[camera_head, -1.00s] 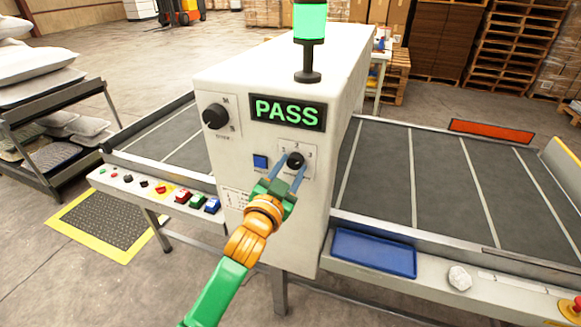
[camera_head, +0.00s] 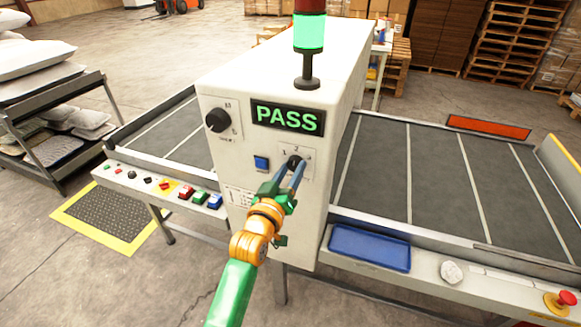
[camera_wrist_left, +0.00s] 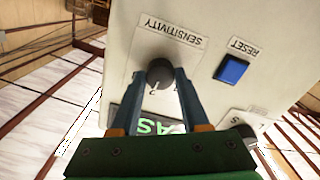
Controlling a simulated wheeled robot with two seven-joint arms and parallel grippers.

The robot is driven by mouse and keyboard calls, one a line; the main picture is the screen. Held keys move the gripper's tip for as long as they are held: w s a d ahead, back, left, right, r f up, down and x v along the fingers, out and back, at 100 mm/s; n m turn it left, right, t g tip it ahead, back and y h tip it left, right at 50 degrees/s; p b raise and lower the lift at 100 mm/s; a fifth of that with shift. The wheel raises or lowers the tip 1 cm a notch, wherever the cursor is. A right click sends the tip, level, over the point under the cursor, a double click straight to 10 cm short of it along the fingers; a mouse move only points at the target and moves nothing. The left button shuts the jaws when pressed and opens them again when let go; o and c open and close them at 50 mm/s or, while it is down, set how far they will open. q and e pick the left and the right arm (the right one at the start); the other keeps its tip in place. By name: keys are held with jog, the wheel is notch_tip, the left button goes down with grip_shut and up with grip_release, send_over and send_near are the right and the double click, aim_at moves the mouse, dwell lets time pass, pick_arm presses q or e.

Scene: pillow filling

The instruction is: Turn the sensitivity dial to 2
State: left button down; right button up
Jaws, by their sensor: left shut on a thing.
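The sensitivity dial (camera_head: 294,161) is a small black knob on the front of the white machine, below the green PASS display. The numerals 1 and 2 show around it in the head view; my gripper partly covers its plate. My left gripper (camera_head: 291,169) is shut on the dial, one blue finger on each side. In the left wrist view the dial (camera_wrist_left: 160,70) sits between the fingertips (camera_wrist_left: 160,76), under an upside-down SENSITIVITY label (camera_wrist_left: 173,31). A 2 shows beside the knob, with a pale mark near it; the exact pointer direction is hard to tell. My right gripper is not in view.
A blue reset button (camera_head: 261,163) is just left of the dial. A larger black knob (camera_head: 216,120) is farther up left. A blue tray (camera_head: 369,248) and a red emergency button (camera_head: 567,298) are at right. Conveyor belts extend on both sides of the machine.

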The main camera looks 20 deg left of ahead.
pick_arm(q)
jog(key=shift+n, duration=0.6)
jog(key=c, duration=0.8)
grip_release()
jog(key=o, duration=0.4)
jog(key=shift+w, duration=0.15)
jog(key=s, duration=0.7)
jog(key=shift+b, duration=0.4)
